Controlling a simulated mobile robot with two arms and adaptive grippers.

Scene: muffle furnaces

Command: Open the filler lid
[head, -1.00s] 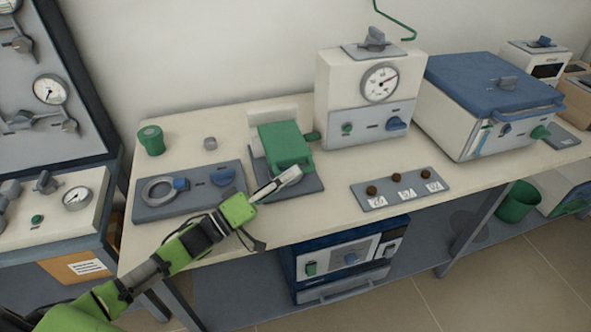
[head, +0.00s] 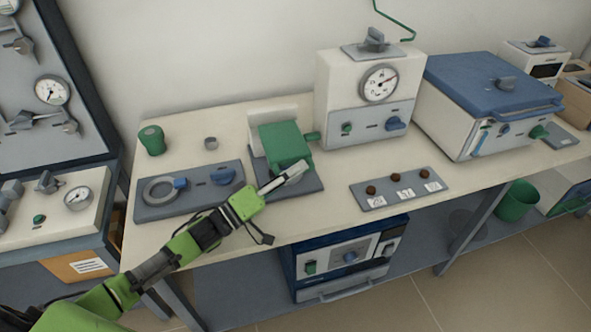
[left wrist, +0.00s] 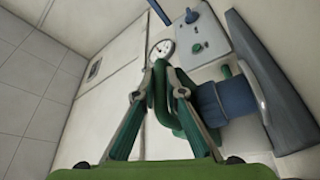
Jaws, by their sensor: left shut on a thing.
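The green lid (head: 284,143) belongs to a small device on a dark grey base plate (head: 317,182) on the bench. I take it as the filler lid; no label on it can be read. My left gripper (head: 298,168) reaches its front right edge from the lower left. In the left wrist view, the two fingers of my left gripper (left wrist: 158,94) are closed on a green part of the lid (left wrist: 160,78). The exact contact is partly hidden by the fingers. My right gripper is not in view.
A white unit with a dial (head: 352,97) stands just right behind the device. A grey panel with a ring and blue knobs (head: 205,197) lies to its left. A small plate with brown knobs (head: 385,203) lies to the right. The bench front edge is clear.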

